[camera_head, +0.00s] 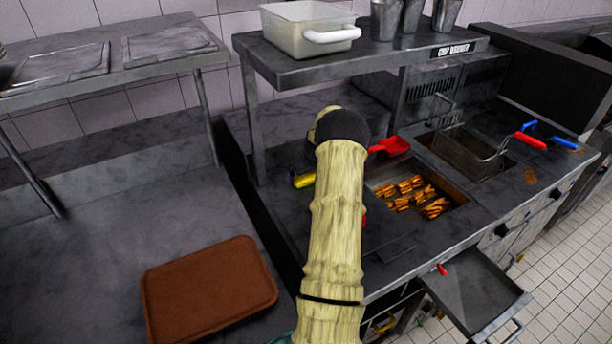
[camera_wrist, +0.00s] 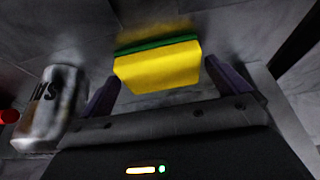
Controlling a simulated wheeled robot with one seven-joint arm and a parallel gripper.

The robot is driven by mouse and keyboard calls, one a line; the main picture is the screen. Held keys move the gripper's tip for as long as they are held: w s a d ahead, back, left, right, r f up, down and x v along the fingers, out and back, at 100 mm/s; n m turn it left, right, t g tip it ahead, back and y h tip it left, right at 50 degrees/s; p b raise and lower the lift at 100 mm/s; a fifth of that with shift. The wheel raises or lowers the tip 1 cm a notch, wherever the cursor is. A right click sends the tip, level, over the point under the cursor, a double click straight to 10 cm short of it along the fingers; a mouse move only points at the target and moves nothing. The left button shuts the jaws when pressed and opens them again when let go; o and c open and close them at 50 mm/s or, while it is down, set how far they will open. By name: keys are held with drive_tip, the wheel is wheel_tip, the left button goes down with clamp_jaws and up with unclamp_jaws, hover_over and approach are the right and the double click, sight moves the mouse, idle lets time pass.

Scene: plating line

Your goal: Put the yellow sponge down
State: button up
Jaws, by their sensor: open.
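The yellow sponge (camera_wrist: 158,70) with a green layer lies on the grey metal surface in the wrist view, between and just beyond my two purple fingertips. My gripper (camera_wrist: 162,73) is open, with a finger to each side of the sponge. Whether either finger touches it, I cannot tell. In the head view a small part of the yellow sponge (camera_head: 303,180) shows at the left of my arm, on the counter by the fryer. My arm hides the gripper there.
A whitish can with dark lettering (camera_wrist: 48,108) stands left of my gripper. A red scoop (camera_head: 390,146) lies behind a tray of fries (camera_head: 460,197). A shelf (camera_head: 290,70) overhangs the back.

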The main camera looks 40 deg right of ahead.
drive_tip(key=b+v, duration=0.2)
drive_tip(key=v, duration=0.9)
drive_tip(key=shift+r, duration=0.2)
drive_tip(key=shift+s, duration=0.1)
drive_tip(key=shift+s, duration=0.1)
drive_tip(key=shift+f, duration=0.1)
